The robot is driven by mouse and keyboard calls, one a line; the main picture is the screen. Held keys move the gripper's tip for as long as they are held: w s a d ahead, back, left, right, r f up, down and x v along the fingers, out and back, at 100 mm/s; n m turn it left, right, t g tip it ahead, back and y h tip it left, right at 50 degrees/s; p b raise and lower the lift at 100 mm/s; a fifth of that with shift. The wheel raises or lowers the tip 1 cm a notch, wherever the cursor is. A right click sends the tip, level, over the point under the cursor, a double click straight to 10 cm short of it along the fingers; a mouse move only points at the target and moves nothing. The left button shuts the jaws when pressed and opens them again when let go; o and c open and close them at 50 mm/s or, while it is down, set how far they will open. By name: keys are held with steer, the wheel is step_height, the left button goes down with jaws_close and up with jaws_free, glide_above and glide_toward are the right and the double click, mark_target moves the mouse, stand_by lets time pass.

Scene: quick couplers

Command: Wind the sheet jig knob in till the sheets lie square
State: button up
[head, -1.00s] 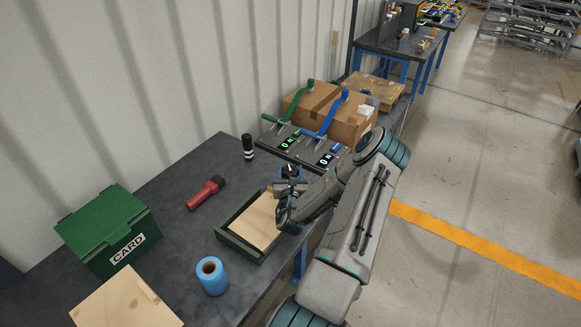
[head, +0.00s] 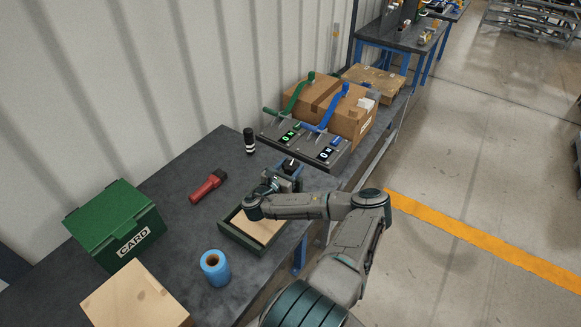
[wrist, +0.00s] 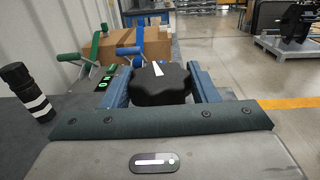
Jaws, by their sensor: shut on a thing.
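The black lobed knob (wrist: 160,85) with a white pointer mark sits between the two blue fingers of my gripper (wrist: 162,88) in the wrist view. The fingers are shut on its sides. The white mark points away and slightly left. In the head view my gripper (head: 288,176) is beyond the green tray-like jig (head: 232,238), with the dark knob (head: 291,164) showing at its tip. Tan sheets (head: 258,226) lie in the jig. My wrist covers the far part of them, so I cannot tell if they lie square. The knob's mounting is hidden.
Behind the knob stand a green lever (head: 300,92) and a blue lever (head: 333,105) on dark plates, before cardboard boxes (head: 350,118).

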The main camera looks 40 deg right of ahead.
steer(key=shift+m+g, duration=0.9)
steer(key=shift+g, duration=0.5)
steer(key=shift+h, duration=0.3)
steer(key=o, duration=1)
